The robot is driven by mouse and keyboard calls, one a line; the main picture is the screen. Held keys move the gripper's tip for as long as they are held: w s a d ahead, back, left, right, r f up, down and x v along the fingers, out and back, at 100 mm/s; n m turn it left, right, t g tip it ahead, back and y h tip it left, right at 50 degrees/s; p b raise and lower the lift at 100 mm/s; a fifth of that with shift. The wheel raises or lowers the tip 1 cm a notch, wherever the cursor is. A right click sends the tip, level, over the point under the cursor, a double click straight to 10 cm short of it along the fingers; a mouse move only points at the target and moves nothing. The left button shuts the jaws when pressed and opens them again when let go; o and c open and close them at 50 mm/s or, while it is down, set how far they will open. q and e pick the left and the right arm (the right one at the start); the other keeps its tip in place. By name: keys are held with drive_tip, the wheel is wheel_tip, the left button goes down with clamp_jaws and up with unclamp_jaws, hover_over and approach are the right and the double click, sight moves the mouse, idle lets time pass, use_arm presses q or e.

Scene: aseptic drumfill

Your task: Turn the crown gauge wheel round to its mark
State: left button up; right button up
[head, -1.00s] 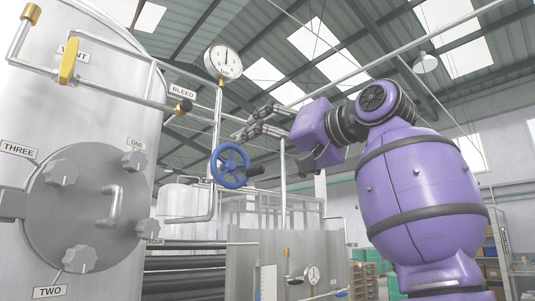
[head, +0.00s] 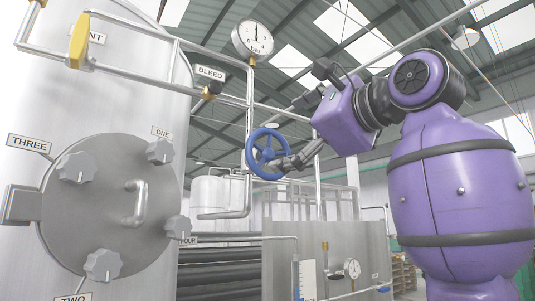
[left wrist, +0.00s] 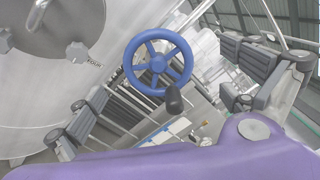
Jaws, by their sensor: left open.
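The blue spoked wheel (head: 267,154) sits on the pipework right of the tank, below the round crown gauge (head: 253,39). In the left wrist view the wheel (left wrist: 158,63) faces me, with a black handle (left wrist: 174,99) at its lower rim. My left gripper (head: 279,143) is open, its fingers reaching to the wheel's right side in the head view. In the left wrist view the open fingers of the gripper (left wrist: 165,92) stand wide on both sides of the wheel and handle. I cannot tell whether a finger touches. I see no mark on the wheel. My right gripper is not in view.
The tank hatch (head: 110,200) with several grey knobs is at the left. A yellow vent handle (head: 79,40) and the bleed valve (head: 211,90) sit on pipes above. A vertical pipe (head: 249,110) runs close by the wheel. A smaller gauge (head: 352,268) is low down.

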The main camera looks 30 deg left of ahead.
sight(271, 151)
use_arm(q)
drive_tip(key=w+a+m, duration=0.1)
drive_tip(key=a+m, duration=0.1)
drive_tip(key=w+a+m, duration=0.1)
drive_tip(key=a+m, duration=0.1)
drive_tip(key=m, duration=0.1)
drive_tip(key=w+a+m+p, duration=0.1)
drive_tip(key=a+m, duration=0.1)
drive_tip(key=shift+a+f+m, duration=0.2)
drive_tip(key=shift+a+m, duration=0.1)
drive_tip(key=shift+a, duration=0.4)
drive_tip(key=shift+w+a+f, duration=0.1)
drive_tip(key=shift+w+a, duration=0.05)
drive_tip(key=shift+w, duration=0.1)
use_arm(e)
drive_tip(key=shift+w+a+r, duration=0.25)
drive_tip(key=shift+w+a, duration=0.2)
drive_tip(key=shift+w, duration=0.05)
